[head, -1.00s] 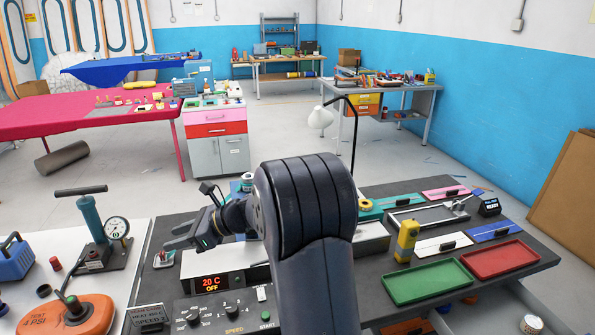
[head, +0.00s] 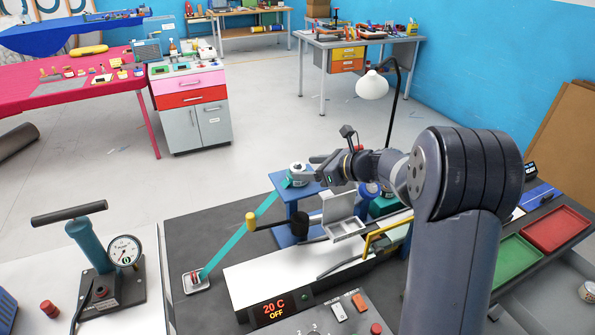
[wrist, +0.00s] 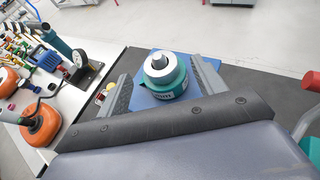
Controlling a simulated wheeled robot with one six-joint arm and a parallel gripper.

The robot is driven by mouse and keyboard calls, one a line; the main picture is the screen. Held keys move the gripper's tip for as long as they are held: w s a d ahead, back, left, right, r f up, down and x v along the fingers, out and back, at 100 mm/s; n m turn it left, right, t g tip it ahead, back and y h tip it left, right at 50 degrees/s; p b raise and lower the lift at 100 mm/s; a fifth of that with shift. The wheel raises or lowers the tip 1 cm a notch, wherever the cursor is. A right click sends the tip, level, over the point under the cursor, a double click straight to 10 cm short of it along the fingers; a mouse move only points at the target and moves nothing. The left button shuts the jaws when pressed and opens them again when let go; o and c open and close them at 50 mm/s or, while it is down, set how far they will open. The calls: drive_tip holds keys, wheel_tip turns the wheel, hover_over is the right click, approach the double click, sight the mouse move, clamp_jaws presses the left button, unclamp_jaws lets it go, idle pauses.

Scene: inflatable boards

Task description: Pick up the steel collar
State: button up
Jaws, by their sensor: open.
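A pale metallic ring, which looks like the steel collar (wrist: 163,76), sits around a grey cone-tipped post (wrist: 159,61) on top of a teal roll (wrist: 172,92). The roll is on a blue stand (head: 283,187), and the collar shows small in the head view (head: 298,167). My gripper (wrist: 161,72) is open, with one finger to the left of the collar and roll and one to the right. In the head view my gripper (head: 313,172) reaches the stand from the right. I cannot tell whether either finger touches the collar.
A teal strip (head: 238,236) runs from the roll down to a small metal plate (head: 197,284). A yellow-ended bar (head: 252,221), a grey open box (head: 343,222) and a white heater (head: 250,283) stand close by. A lamp (head: 373,85) rises behind.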

drive_tip(key=shift+x, duration=1.25)
drive_tip(key=shift+c, duration=0.3)
drive_tip(key=c, duration=1.1)
